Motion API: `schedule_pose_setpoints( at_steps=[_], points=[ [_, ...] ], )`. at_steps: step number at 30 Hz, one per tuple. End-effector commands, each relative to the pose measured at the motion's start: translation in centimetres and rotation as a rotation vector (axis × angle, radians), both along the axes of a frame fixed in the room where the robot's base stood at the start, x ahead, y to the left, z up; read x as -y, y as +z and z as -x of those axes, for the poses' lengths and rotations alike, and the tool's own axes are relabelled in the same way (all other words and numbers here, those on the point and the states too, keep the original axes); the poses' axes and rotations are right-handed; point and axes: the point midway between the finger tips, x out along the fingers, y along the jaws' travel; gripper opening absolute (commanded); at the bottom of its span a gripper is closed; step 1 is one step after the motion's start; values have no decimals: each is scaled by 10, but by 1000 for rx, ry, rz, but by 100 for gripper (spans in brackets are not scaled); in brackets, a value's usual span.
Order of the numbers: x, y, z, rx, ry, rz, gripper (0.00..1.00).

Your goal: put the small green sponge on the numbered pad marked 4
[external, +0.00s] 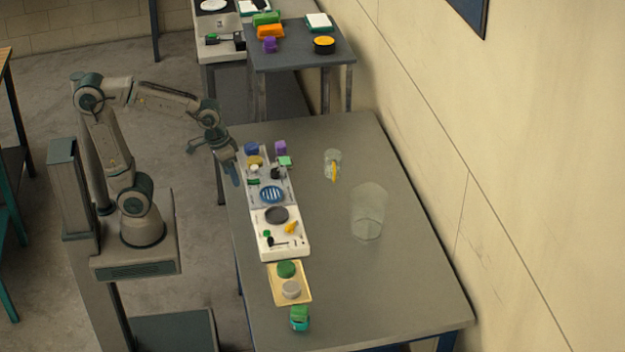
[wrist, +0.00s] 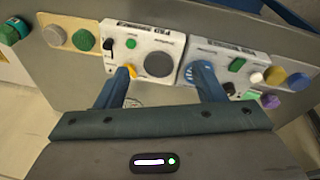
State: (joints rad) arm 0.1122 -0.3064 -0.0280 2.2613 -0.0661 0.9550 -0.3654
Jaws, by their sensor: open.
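My gripper (external: 234,172) is open at the left edge of the table, beside the far end of a row of panels. In the wrist view its two blue fingers (wrist: 162,82) are apart with nothing held between them. A small green block with a pale edge (external: 285,161) lies by the row's far right side, near a purple block; it also shows in the wrist view (wrist: 252,95). A green-teal block (external: 300,318) stands at the table's near end. I cannot tell which green piece is the sponge. No pad number is readable.
White panels (external: 263,250) carry discs, knobs and a yellow piece. A tan tray (external: 305,294) holds green and grey discs. A clear tumbler (external: 369,210) and a glass with something yellow (external: 333,160) stand right. A back table (external: 290,62) holds coloured blocks.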

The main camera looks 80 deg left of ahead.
Motion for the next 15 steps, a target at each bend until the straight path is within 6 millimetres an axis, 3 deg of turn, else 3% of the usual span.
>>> schedule_pose_setpoints(
  at_steps=[1, 6, 10, 15],
  points=[
    [-15, -5, 18, 18, -39, -28, 63],
    [-45, -22, 59, 47, -169, -106, 63],
    [-53, -30, 72, 56, -218, -133, 63],
    [-55, -31, 75, 57, -232, -141, 63]
  ],
)
